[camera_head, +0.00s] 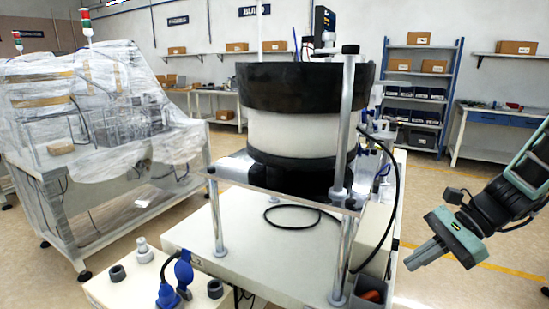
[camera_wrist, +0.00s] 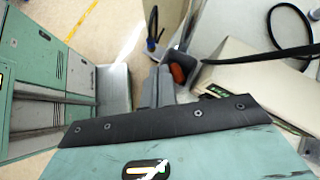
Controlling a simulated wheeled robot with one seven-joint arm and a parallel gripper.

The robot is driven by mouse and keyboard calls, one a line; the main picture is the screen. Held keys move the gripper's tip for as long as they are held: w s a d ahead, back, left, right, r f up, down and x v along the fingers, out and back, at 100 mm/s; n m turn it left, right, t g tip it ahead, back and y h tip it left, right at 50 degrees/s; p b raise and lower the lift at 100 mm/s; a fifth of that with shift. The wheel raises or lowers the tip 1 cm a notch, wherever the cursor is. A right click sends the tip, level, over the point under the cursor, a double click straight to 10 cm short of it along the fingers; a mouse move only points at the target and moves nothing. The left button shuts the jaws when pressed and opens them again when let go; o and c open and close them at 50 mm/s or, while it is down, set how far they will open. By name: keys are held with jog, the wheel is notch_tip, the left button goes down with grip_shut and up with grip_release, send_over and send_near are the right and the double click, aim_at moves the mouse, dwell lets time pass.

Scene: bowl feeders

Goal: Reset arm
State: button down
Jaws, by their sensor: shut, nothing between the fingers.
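My gripper (camera_head: 412,262) hangs from my arm at the right of the head view, pointing down and to the left. Its fingers are together with nothing between them. In the wrist view the shut fingers (camera_wrist: 157,88) show at the middle, above the dark edge of the gripper body. My gripper is to the right of the feeder stand and apart from it in the head view.
A black and white bowl feeder (camera_head: 300,130) stands on a white cabinet (camera_head: 255,262). A small grey bin (camera_head: 368,292) with an orange-handled item is at its right corner. A plastic-wrapped machine (camera_head: 110,110) is at left. Shelves (camera_head: 418,95) are behind. Open floor lies at right.

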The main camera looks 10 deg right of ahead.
jog(key=s+a+r+n+h+p, duration=0.1)
jog(key=s+a+n+h, duration=0.3)
jog(key=s+a+n, duration=0.5)
jog(key=s+a+r+n+h+p, duration=0.1)
jog(key=s+a+r+n+h, duration=0.3)
jog(key=s+a+n, duration=0.5)
jog(key=n+h, duration=0.1)
jog(key=n, duration=0.5)
jog(key=shift+g, duration=0.4)
jog(key=shift+r, duration=0.1)
